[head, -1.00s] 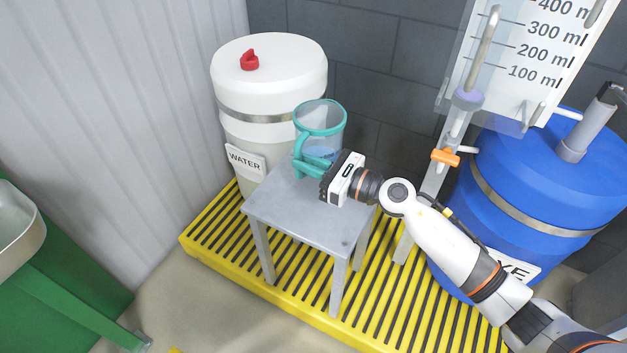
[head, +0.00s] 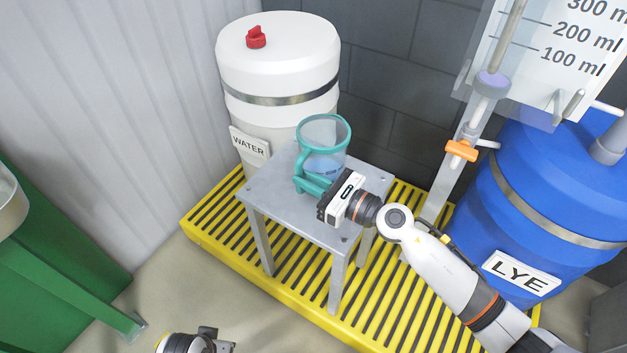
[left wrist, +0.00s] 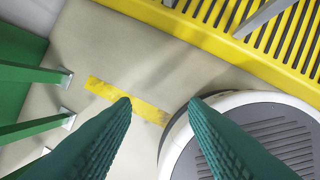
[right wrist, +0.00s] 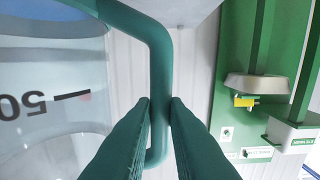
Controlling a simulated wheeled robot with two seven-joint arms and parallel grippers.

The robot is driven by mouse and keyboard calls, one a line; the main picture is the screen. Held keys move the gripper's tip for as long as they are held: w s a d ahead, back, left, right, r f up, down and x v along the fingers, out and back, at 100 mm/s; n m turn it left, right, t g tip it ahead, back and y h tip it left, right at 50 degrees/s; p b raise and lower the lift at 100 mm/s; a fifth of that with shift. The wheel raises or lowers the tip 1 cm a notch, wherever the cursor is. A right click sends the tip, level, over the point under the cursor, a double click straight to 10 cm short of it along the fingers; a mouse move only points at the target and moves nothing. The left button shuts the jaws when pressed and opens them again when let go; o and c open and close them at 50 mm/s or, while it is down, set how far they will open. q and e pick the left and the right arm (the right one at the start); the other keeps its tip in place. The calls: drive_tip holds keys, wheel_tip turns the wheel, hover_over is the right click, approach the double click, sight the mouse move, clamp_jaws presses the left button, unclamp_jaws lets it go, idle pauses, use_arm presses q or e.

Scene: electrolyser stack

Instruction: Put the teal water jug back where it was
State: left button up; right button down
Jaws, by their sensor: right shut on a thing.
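The teal water jug (head: 323,149) is a clear vessel with a teal rim and handle and some bluish water low inside. In the head view it is upright at the grey stool (head: 301,212), over its back part; I cannot tell whether its base touches the top. My right gripper (head: 312,190) is shut on the jug's handle, which runs between the fingers in the right wrist view (right wrist: 160,110). The jug's clear wall shows at the left there. My left gripper (left wrist: 160,101) is open and empty above the floor.
A white water drum (head: 279,75) stands behind the stool, and a blue lye drum (head: 545,190) at the right. The stool stands on a yellow grated platform (head: 213,215). A scaled panel with an orange valve (head: 461,151) rises behind my right arm.

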drive_tip(key=shift+f, duration=0.3)
use_arm(q)
drive_tip(key=shift+w+d+r, duration=0.1)
drive_tip(key=shift+w+r, duration=0.05)
drive_tip(key=shift+r, duration=0.55)
use_arm(e)
drive_tip(key=shift+a, duration=0.1)
use_arm(q)
drive_tip(key=shift+r, duration=0.3)
use_arm(e)
drive_tip(key=shift+f, duration=0.1)
drive_tip(key=c, duration=1.4)
unclamp_jaws()
drive_tip(key=shift+c, duration=0.2)
use_arm(q)
drive_tip(key=shift+r, duration=0.25)
